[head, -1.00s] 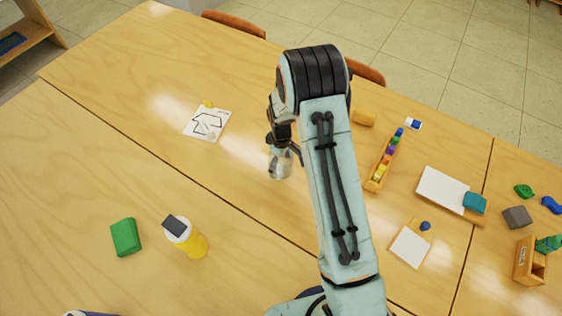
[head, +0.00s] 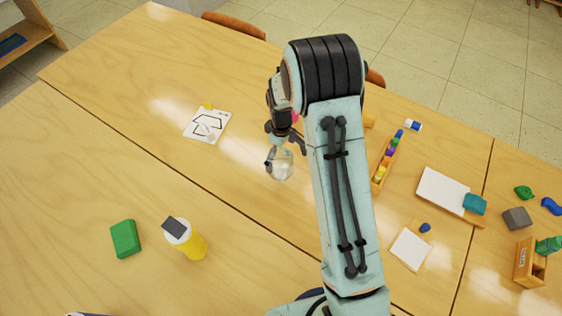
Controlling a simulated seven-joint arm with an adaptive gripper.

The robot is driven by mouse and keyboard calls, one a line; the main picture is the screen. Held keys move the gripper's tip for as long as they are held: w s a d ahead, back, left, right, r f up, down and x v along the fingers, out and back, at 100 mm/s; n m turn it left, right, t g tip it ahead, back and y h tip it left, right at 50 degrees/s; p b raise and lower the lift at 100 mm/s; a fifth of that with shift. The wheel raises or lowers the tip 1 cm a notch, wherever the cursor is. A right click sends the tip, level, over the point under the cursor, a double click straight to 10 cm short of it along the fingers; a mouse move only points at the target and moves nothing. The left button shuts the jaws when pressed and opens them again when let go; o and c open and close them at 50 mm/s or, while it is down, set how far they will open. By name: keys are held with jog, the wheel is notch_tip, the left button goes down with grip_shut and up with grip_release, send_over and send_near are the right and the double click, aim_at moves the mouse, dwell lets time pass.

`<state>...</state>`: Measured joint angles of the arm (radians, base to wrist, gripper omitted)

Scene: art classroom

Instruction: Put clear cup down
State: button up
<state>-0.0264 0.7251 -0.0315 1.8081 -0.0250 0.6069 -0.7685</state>
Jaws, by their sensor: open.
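The clear cup (head: 282,167) is a small transparent vessel near the middle of the head view, just left of my arm. It appears to stand on the wooden table (head: 330,215). My gripper (head: 283,156) is at the cup, with its dark fingers spread apart. One finger shows at the cup's left side and the other at its upper right. The fingers are open, and I cannot tell whether either still touches the cup. My arm hides the table to the right of the cup.
A drawing sheet (head: 208,125) lies to the left of the cup. A yellow bottle (head: 194,244) and a green block (head: 125,238) are at the front left. A tray of coloured pieces (head: 387,160) lies right of my arm. The table around the cup's left is clear.

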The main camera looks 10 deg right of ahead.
jog(key=s+r+m, duration=0.1)
jog(key=s+r, duration=0.3)
jog(key=r, duration=0.4)
jog(key=s+r+m, duration=0.2)
jog(key=s+r, duration=0.3)
jog(key=r, duration=0.2)
jog(key=s+r+m, duration=0.1)
jog(key=s+m, duration=0.1)
jog(key=s, duration=0.7)
jog(key=s+a+r+m, duration=0.1)
jog(key=s+r+m, duration=0.1)
jog(key=s, duration=0.6)
jog(key=shift+s+a+r+m+y, duration=0.2)
jog(key=shift+s+m+y, duration=0.2)
